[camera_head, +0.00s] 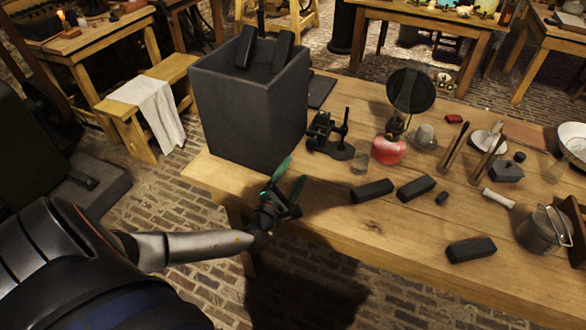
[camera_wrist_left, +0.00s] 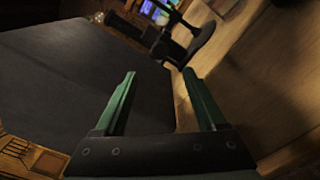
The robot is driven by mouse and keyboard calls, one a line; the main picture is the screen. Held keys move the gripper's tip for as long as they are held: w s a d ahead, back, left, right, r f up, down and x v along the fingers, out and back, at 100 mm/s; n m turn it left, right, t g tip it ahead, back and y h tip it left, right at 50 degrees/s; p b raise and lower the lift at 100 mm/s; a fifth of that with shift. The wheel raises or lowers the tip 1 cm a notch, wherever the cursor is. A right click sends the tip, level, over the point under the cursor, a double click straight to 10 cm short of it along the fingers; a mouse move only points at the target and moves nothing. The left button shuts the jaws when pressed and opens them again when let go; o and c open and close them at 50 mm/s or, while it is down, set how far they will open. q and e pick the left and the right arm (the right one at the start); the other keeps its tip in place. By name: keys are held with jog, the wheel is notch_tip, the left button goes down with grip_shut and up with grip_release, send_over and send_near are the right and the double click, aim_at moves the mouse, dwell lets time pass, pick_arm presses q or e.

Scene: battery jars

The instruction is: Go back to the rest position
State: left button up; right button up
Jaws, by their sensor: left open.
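My left gripper (camera_head: 290,178) is over the table's front edge, in front of the large dark square jar (camera_head: 240,115). Its green fingers are apart and nothing is between them in the left wrist view (camera_wrist_left: 159,74). The jar's dark wall (camera_wrist_left: 70,80) fills the left of that view. Two black bars (camera_head: 245,46) (camera_head: 283,50) stick up out of the jar's open top. Three more black bars (camera_head: 372,190) (camera_head: 416,187) (camera_head: 471,249) lie on the table, right of the gripper. My right gripper is not seen.
The wooden table (camera_head: 330,215) carries a black metal stand (camera_head: 330,135), a red-based lamp (camera_head: 389,150), a glass (camera_head: 360,163) and a metal can (camera_head: 543,230). A bench with a white cloth (camera_head: 150,108) stands at left. Brick floor lies in front.

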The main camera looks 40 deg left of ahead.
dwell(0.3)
pick_arm(q)
jog(key=shift+s+d+n, duration=0.25)
jog(key=shift+n, duration=0.65)
jog(key=s+n+g+y, duration=0.1)
jog(key=s+n, duration=0.1)
jog(key=n, duration=0.3)
jog(key=s+d+f+n+g+y, duration=0.1)
jog(key=s+n+g, duration=0.1)
jog(key=n, duration=0.2)
jog(key=s+d+n+g+y, duration=0.1)
jog(key=s+n, duration=0.1)
jog(key=n, duration=0.3)
jog(key=shift+d+f+n, duration=0.1)
jog(key=shift+f+n, duration=0.05)
jog(key=shift+n, duration=0.15)
jog(key=s+d+n+g+h, duration=0.4)
jog(key=s+d+n+g, duration=0.15)
jog(key=s+n, duration=0.6)
jog(key=s+d+n+g+h, duration=0.4)
jog(key=s+d+n, duration=0.4)
jog(key=n, duration=0.6)
jog(key=w+d+f+t+h, duration=0.1)
jog(key=w+d+f+t, duration=0.2)
jog(key=f, duration=0.7)
jog(key=shift+w+f+t+h, duration=0.35)
jog(key=shift+w+t+h, duration=0.1)
jog(key=shift+t, duration=0.7)
